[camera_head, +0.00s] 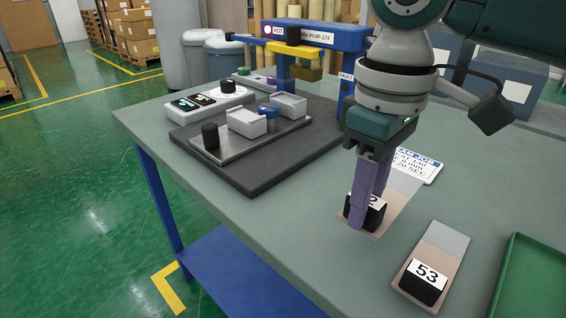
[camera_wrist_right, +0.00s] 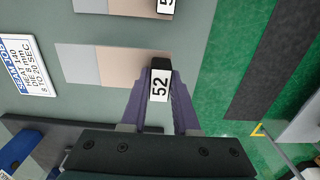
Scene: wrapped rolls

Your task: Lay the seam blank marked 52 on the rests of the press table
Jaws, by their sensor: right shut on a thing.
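The seam blank marked 52 (camera_head: 393,208) is a flat grey-and-beige strip with a black end block. It also shows in the right wrist view (camera_wrist_right: 125,63). My right gripper (camera_head: 362,214) points down with its purple fingers shut on the black block, around the 52 label (camera_wrist_right: 159,85). The strip lies flat at or just over the table top; I cannot tell if it touches. The press table (camera_head: 260,172) is a dark base at the left with a grey plate. Two light grey blocks, which look like the rests, stand on it (camera_head: 246,124) (camera_head: 289,106). My left gripper is not in view.
A blank marked 53 (camera_head: 442,250) lies to the right of blank 52. A green tray (camera_head: 515,270) stands at the right edge. A job card (camera_head: 420,166) lies behind blank 52. The blue press frame (camera_head: 345,40) rises behind the dark base. Black knobs stand on it.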

